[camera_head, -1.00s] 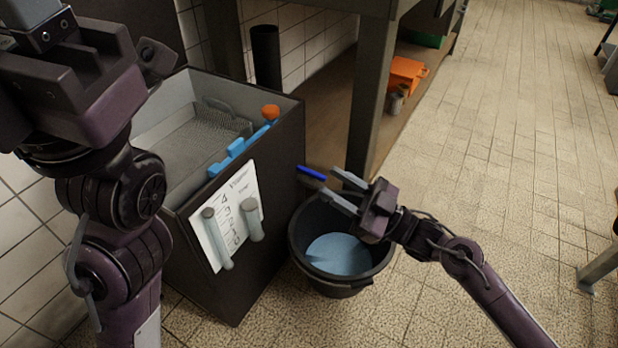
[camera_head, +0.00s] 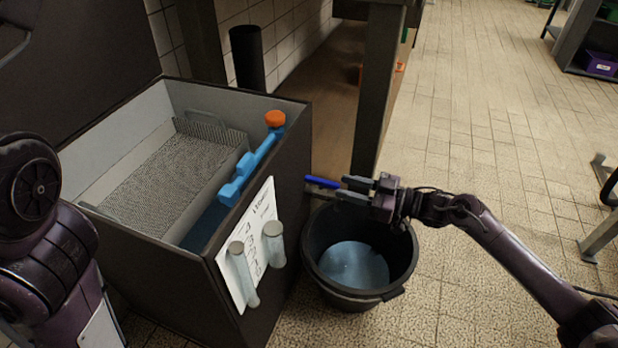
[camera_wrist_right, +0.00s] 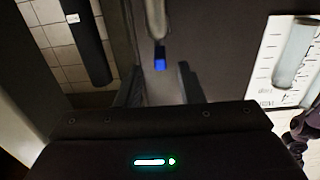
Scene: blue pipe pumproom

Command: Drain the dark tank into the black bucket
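The dark tank (camera_head: 290,170) stands left of centre with its top open, showing a grey perforated tray (camera_head: 170,180) inside. A blue lever (camera_head: 322,182) sticks out from its right side; its blue end also shows in the right wrist view (camera_wrist_right: 160,62). The black bucket (camera_head: 318,238) stands on the floor below the lever, with a pale blue surface inside. My right gripper (camera_head: 357,188) is above the bucket, its fingers apart and pointing at the lever. In the wrist view the lever's end appears between or just beyond the fingertips; contact is unclear. My left gripper is out of view.
A blue bar with an orange knob (camera_head: 275,119) lies along the tank's inner edge. A white sheet (camera_head: 250,240) and two grey cylinders are on the front. A table leg (camera_head: 376,90) stands behind the bucket. A black pipe (camera_head: 247,58) is behind the tank.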

